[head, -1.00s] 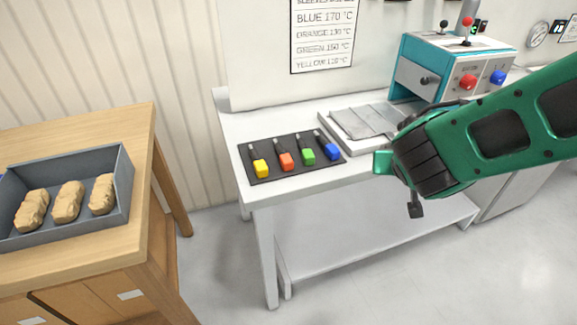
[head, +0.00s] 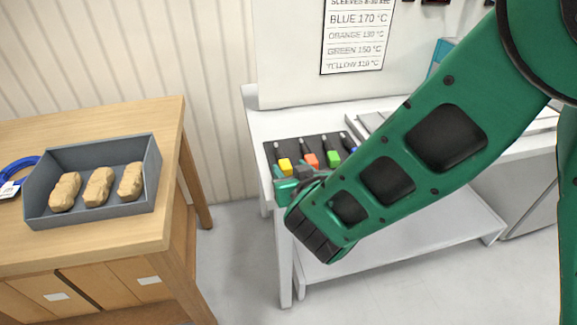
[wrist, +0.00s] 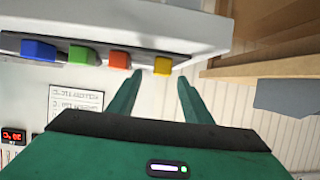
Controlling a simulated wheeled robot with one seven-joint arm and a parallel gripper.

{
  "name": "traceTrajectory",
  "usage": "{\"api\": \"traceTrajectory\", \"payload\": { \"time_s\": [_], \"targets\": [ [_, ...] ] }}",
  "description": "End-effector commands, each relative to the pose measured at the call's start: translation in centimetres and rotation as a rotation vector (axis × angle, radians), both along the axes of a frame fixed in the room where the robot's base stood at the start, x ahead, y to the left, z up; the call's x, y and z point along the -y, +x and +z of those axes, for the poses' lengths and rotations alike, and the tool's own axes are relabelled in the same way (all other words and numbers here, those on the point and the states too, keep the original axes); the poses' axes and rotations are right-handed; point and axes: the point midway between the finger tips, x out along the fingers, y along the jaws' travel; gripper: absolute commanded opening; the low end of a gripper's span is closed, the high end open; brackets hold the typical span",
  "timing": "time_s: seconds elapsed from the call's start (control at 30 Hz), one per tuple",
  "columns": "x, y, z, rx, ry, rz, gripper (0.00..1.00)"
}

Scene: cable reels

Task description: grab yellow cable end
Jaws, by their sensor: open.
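The yellow cable end (head: 285,165) lies at the left end of a dark mat (head: 270,150) on the white bench. It also shows in the wrist view (wrist: 163,65), ahead of and between my two fingers. My gripper (wrist: 158,90) is open and empty, a little apart from the yellow end. In the head view my gripper (head: 283,180) is at the bench's front edge, just in front of the yellow end, and partly hidden by my arm.
Orange (head: 310,160), green (head: 333,158) and blue (head: 350,142) ends lie in a row to the right of the yellow one. A wooden table (head: 120,235) at left holds a grey tray (head: 100,215) with tan lumps. Floor between table and bench is clear.

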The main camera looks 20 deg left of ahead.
Motion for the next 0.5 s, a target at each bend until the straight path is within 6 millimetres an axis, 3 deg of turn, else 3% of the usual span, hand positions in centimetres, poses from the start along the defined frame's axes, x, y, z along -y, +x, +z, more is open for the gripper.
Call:
{"api": "traceTrajectory", "payload": {
  "time_s": [0.5],
  "targets": [
    [-2.7, 4.1, -1.9, 0.0, 0.0, -0.001, 0.45]
  ]
}}
